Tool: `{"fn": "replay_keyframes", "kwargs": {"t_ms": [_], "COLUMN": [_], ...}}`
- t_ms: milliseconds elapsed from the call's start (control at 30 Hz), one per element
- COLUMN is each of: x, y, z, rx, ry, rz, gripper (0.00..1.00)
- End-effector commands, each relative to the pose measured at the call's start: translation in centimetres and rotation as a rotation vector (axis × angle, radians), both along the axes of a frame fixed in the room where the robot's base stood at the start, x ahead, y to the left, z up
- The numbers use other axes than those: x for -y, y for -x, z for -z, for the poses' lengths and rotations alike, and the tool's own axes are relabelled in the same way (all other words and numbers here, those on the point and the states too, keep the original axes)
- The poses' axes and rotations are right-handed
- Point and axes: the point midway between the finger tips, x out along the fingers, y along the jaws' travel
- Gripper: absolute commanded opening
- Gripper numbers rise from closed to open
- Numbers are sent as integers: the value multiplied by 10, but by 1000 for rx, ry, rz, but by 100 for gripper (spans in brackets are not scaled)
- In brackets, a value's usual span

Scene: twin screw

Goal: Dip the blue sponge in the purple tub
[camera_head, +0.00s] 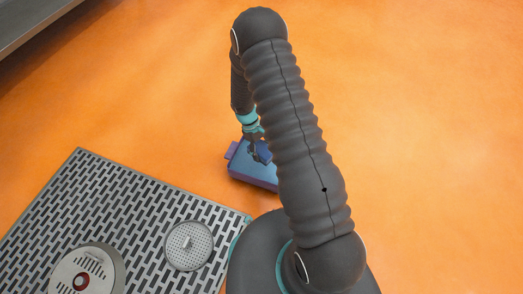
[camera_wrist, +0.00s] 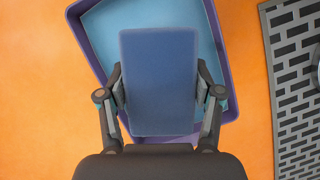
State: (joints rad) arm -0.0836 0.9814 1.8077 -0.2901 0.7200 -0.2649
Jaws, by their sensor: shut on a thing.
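The blue sponge (camera_wrist: 160,75) is a flat blue block between the two fingers of my gripper (camera_wrist: 160,88) in the wrist view. My gripper is shut on it, with one finger on each side. The purple tub (camera_wrist: 222,60) lies below the sponge, with a light blue inside. The sponge covers much of the tub's middle, so I cannot tell whether it touches the bottom. In the head view my gripper (camera_head: 254,146) is over the purple tub (camera_head: 250,174), and my arm hides the tub's right part.
A grey perforated metal platform (camera_head: 130,205) lies left of my base in the head view, bearing a round perforated disc (camera_head: 188,246) and a round metal device (camera_head: 85,272). A grey ledge (camera_head: 25,22) is at the top left. The orange floor around the tub is clear.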

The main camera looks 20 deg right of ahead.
Motion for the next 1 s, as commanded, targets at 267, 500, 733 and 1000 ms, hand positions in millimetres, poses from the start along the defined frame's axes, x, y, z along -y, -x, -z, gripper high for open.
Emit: {"fn": "replay_keyframes", "kwargs": {"t_ms": [267, 500, 733, 1000], "x": [0, 0, 0, 0], "y": [0, 0, 0, 0], "z": [-3, -23, -40, -40], "rx": [0, 0, 0, 0], "ry": [0, 0, 0, 0], "rz": [0, 0, 0, 0], "gripper": [38, 38, 38, 38]}}
